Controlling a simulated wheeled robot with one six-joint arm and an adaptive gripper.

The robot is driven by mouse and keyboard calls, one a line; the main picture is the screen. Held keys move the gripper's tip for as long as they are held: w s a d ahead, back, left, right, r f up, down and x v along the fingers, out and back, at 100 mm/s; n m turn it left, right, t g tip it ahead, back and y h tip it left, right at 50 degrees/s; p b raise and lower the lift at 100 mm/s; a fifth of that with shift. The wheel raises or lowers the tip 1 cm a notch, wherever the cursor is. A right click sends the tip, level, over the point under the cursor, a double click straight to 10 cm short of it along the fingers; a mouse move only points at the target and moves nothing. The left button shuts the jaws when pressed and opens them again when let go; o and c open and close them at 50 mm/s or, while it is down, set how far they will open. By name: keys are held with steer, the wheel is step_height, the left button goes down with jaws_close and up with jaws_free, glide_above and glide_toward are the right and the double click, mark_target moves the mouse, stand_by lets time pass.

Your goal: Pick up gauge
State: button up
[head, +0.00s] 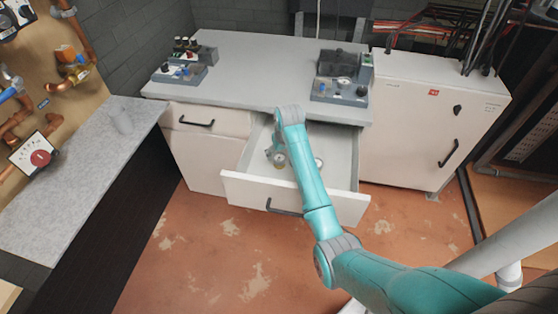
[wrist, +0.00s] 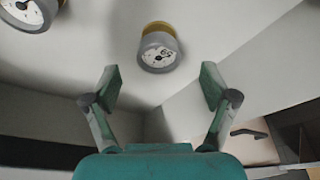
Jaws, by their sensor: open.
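A round gauge (wrist: 158,52) with a white dial, grey rim and brass-coloured body lies in the open drawer. In the wrist view it is just beyond and between the fingertips, near the top centre. A second similar gauge (wrist: 30,14) is cut off at the top left of the wrist view. My gripper (wrist: 160,87) is open and empty, with its two fingers spread apart. In the head view the gripper reaches down into the drawer (head: 245,187), largely hidden by my arm.
The grey worktop (head: 265,70) above carries a control unit (head: 342,78) and a smaller one (head: 180,72). A white cabinet (head: 430,120) stands to the right.

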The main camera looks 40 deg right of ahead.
mark_target(280, 157)
steer(key=shift+x, duration=2.35)
steer(key=shift+w+d, duration=0.15)
steer(key=shift+w, duration=0.05)
steer(key=c, duration=1.4)
